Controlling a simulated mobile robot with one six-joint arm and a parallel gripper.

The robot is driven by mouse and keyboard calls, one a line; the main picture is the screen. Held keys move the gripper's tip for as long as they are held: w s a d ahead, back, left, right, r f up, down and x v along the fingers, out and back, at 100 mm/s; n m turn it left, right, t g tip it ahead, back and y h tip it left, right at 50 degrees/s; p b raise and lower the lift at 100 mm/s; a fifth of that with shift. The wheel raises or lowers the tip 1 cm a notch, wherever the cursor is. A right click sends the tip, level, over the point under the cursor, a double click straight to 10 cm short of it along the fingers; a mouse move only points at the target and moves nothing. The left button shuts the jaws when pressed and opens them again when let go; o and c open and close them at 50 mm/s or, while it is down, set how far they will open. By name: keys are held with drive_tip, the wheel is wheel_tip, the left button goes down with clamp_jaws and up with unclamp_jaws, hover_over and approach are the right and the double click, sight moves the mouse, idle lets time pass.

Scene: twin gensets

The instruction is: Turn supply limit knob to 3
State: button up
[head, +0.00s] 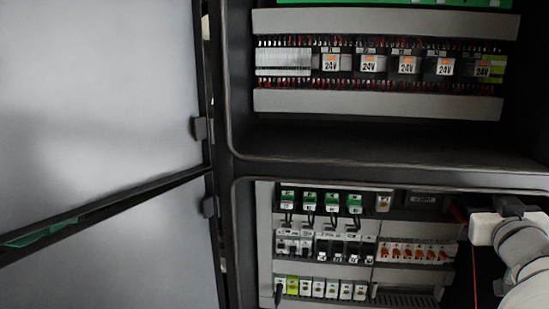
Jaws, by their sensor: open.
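No knob labelled supply limit can be made out; the markings are too small to read. A row of small white modules with orange parts (416,253) sits in the lower cabinet bay, right of centre; I cannot tell whether the orange parts are knobs. My white arm (524,250) reaches in at the lower right edge, in front of the right part of the lower bay. My gripper's fingers do not show. The arm hides part of the panel behind it.
Two grey cabinet doors stand open on the left, an upper one (95,90) and a lower one (120,260). A dark shelf (390,170) divides the bays. Several 24V modules (385,64) line the upper bay. Green-topped modules (320,200) and breakers (325,288) fill the lower left.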

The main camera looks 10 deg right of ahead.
drive_tip(key=b+x, duration=0.5)
drive_tip(key=x, duration=0.6)
drive_tip(key=shift+w, duration=0.3)
drive_tip(key=shift+a, duration=0.15)
drive_tip(key=shift+c, duration=0.4)
